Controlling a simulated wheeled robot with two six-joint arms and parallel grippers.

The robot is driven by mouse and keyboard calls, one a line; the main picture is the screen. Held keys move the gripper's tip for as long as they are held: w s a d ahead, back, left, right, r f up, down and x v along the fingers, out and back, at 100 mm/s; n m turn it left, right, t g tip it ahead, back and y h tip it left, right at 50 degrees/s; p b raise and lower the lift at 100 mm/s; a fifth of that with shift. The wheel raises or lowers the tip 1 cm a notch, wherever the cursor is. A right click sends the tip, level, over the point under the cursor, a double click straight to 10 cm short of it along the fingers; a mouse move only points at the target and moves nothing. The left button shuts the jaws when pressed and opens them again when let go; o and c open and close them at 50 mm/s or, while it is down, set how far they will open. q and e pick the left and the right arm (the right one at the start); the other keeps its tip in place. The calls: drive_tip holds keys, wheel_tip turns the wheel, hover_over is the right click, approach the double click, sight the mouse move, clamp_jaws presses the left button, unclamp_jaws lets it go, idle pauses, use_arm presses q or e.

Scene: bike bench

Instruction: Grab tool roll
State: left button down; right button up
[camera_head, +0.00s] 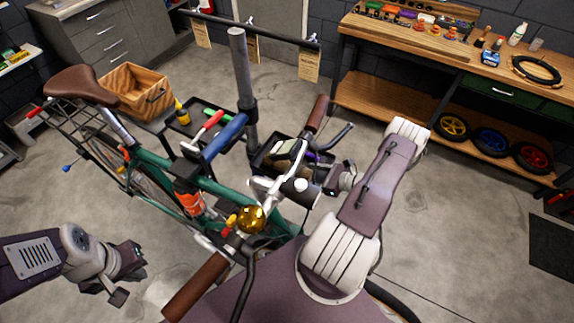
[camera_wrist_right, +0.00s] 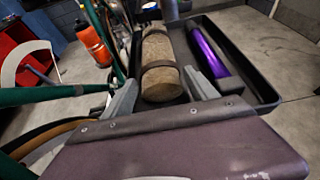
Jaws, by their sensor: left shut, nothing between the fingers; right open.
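The tool roll (camera_wrist_right: 160,62) is a tan-brown cylinder with dark straps, lying lengthwise in a black tray (camera_wrist_right: 268,92) in the right wrist view. My right gripper (camera_wrist_right: 158,96) is open, with one finger at each side of the roll's near end. I cannot tell whether the fingers touch it. In the head view the roll (camera_head: 286,147) is partly hidden by the bike's handlebar, and my right gripper (camera_head: 322,184) is beside the tray, its fingers mostly hidden. My left gripper (camera_head: 122,285) is shut and empty at the lower left, away from the tray.
A purple cylinder (camera_wrist_right: 208,52) lies right of the roll in the tray. The green bike (camera_head: 175,165) hangs on a grey stand post (camera_head: 240,75), its handlebar close to my right arm. A wooden crate (camera_head: 135,90) stands behind. A workbench (camera_head: 420,40) is at the back right.

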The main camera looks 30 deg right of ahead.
sight(303, 169)
drive_tip(key=x, duration=0.2)
drive_tip(key=shift+w+a+p, duration=0.2)
drive_tip(key=shift+w+p, duration=0.05)
drive_tip(key=shift+p, duration=0.1)
drive_tip(key=shift+w+a+f, duration=0.1)
drive_tip(key=shift+w+f, duration=0.1)
drive_tip(key=shift+w, duration=0.05)
drive_tip(key=shift+w+f, duration=0.1)
drive_tip(key=shift+w, duration=0.1)
use_arm(q)
drive_tip(key=shift+s+r, duration=0.2)
drive_tip(key=shift+r, duration=0.55)
use_arm(e)
clamp_jaws()
drive_tip(key=shift+r, duration=0.55)
wheel_tip(303, 169, up, 3)
drive_tip(key=shift+f+b, duration=0.1)
drive_tip(key=shift+b, duration=0.3)
use_arm(q)
wheel_tip(303, 169, down, 2)
drive_tip(key=shift+f+b, duration=0.1)
drive_tip(key=shift+b, duration=0.55)
use_arm(e)
drive_tip(key=s+a+r, duration=0.5)
drive_tip(key=s+r, duration=0.2)
drive_tip(key=s, duration=0.3)
drive_tip(key=shift+s+a, duration=0.2)
drive_tip(key=shift+a, duration=0.15)
